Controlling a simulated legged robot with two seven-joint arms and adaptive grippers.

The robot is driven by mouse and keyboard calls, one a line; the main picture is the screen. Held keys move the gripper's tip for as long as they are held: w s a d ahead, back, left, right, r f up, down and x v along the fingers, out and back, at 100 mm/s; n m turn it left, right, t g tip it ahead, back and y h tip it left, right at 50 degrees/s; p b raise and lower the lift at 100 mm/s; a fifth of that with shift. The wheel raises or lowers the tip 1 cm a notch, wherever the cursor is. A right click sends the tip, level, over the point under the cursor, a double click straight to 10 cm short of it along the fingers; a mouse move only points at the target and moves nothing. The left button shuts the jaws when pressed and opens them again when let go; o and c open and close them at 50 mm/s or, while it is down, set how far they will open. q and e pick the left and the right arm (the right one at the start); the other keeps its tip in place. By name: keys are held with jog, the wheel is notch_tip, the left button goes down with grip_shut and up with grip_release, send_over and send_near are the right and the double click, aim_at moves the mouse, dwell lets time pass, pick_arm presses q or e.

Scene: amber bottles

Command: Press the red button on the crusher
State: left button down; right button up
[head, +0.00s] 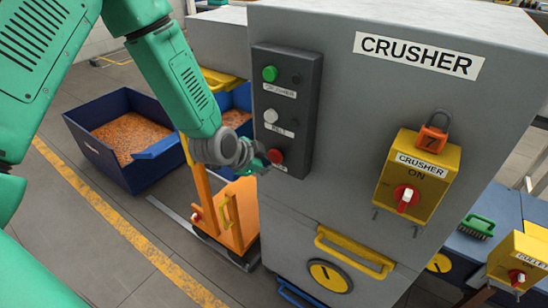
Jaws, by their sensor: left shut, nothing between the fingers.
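The crusher (350,150) is a large grey cabinet with a white "CRUSHER" label. On its left part is a dark control panel (297,110) with a green button (270,73), a white button (271,115) and a red button (277,156) at the bottom. My left gripper (262,163) is shut and empty, with its tips just left of the red button. The tips look very close to the button, but I cannot tell whether they touch it. My right gripper is out of view.
A yellow switch box (428,165) with a red knob and an orange padlock (432,139) is on the crusher's right. A yellow handle (354,252) juts out below. An orange cart (232,220) and a blue bin (95,118) of shreds stand left.

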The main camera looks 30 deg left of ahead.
pick_arm(q)
jog(key=s, duration=0.5)
jog(key=shift+a+p, duration=0.2)
jog(key=shift+p, duration=0.2)
dwell(0.7)
jog(key=s+d+f+n+g+b, duration=0.1)
jog(key=s+f+n+g+b, duration=0.2)
jog(key=s+f, duration=0.7)
jog(key=s+d+f+n+g+y+b, duration=0.1)
jog(key=s+f+n+g, duration=0.4)
jog(key=s+f, duration=0.6)
jog(key=s+d+b, duration=0.1)
jog(key=s+b, duration=0.1)
jog(key=s, duration=0.5)
jog(key=shift+d+f+n+y+b, duration=0.3)
jog(key=shift+n+b, duration=0.05)
jog(key=shift+n, duration=0.05)
jog(key=shift+w, duration=0.15)
